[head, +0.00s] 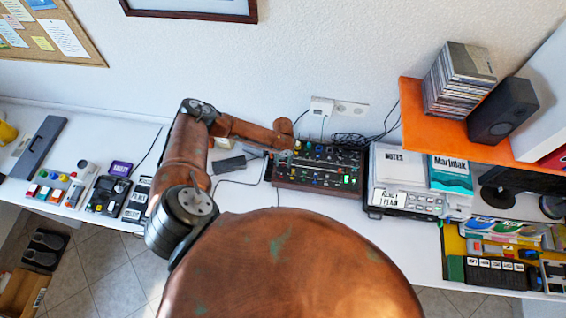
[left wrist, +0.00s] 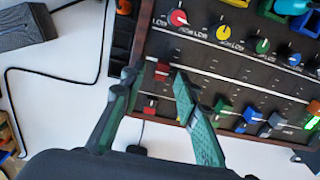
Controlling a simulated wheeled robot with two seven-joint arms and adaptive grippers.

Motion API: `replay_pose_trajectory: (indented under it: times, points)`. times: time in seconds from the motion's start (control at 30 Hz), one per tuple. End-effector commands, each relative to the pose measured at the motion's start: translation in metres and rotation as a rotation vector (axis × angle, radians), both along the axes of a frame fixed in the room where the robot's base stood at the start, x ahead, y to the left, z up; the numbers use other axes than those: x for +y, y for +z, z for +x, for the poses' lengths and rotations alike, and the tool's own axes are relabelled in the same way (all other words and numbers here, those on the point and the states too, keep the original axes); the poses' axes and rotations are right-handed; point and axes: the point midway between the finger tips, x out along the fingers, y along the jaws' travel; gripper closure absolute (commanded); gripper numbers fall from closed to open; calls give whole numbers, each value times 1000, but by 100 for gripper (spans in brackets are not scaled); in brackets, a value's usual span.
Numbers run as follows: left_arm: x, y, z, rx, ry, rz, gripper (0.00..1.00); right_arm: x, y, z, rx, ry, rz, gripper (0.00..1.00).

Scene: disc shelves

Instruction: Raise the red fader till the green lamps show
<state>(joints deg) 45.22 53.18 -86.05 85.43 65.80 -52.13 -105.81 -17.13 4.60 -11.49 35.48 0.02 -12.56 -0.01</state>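The mixer (head: 318,168) is a dark panel with wooden edges and coloured knobs at the back of the desk. In the left wrist view, a red fader cap (left wrist: 162,70) sits in the left column below a red knob (left wrist: 178,17). A second, smaller red cap (left wrist: 150,103) is lower in the same column. My left gripper (left wrist: 155,74) has its green fingers apart, either side of this column, with nothing clearly gripped. In the head view its hand (head: 284,148) is at the mixer's left end. A bright green glow (left wrist: 313,121) shows at the panel's right. My right gripper is out of view.
Green, blue and other coloured caps (left wrist: 249,115) stand to the right of my fingers. A black cable (left wrist: 50,72) and a grey block (left wrist: 22,25) lie left of the mixer.

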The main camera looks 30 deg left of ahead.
Motion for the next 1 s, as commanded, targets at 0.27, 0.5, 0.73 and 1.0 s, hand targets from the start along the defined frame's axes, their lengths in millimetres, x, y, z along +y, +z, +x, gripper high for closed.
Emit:
replay_pose_trajectory:
  times: [0.27, 0.5, 0.73, 1.0]
  points:
    - [1, 54, 1, -4, -1, 0, 71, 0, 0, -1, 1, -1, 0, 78]
    - [0, 97, 1, -3, -1, -1, 71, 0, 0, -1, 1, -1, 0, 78]
    - [0, 113, 0, -1, -1, -1, 71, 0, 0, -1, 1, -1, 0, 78]
    - [0, 113, 1, -1, -1, -1, 71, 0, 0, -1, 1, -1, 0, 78]
